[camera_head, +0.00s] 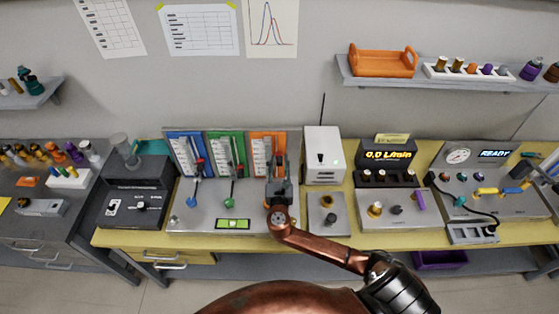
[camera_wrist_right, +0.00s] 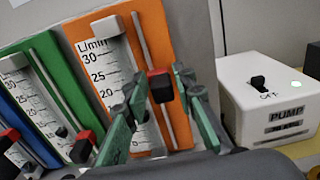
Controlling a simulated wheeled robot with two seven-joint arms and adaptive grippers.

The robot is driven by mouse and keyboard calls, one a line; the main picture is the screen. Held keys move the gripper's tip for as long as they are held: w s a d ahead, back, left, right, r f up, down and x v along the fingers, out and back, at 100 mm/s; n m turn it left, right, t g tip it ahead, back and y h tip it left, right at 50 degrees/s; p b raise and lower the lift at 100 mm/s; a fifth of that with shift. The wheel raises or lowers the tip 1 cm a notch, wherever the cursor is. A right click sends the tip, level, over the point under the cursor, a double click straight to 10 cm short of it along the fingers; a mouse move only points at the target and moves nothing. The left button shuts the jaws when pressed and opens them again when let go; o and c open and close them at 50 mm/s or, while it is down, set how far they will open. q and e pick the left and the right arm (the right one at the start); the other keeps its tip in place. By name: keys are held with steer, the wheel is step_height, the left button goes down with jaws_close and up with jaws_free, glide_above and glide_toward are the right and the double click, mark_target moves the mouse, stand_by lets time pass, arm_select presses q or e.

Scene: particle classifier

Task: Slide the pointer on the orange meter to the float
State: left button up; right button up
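The orange meter (camera_head: 268,136) stands upright at the right end of a row of three meters. In the right wrist view, the orange meter (camera_wrist_right: 156,20) has a white scale and a slide rail on its right. My right gripper (camera_head: 281,168) is in front of this meter. In the wrist view its green fingers (camera_wrist_right: 160,92) are spread on either side of the pointer, with no clear grip on it. The orange meter's float is not clear, partly hidden by the left finger. My left gripper is not in view.
The green meter (camera_wrist_right: 62,60) and blue meter (camera_head: 186,140) stand close on the left, with their own red pointers. The white pump box (camera_wrist_right: 285,95), switched OFF, stands on the right. A level (camera_head: 233,224) lies on the panel below. Other instruments fill the bench.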

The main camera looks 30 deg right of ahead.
steer(key=shift+w+d, duration=0.3)
steer(key=shift+w, duration=0.1)
jaws_close()
stand_by(0.4)
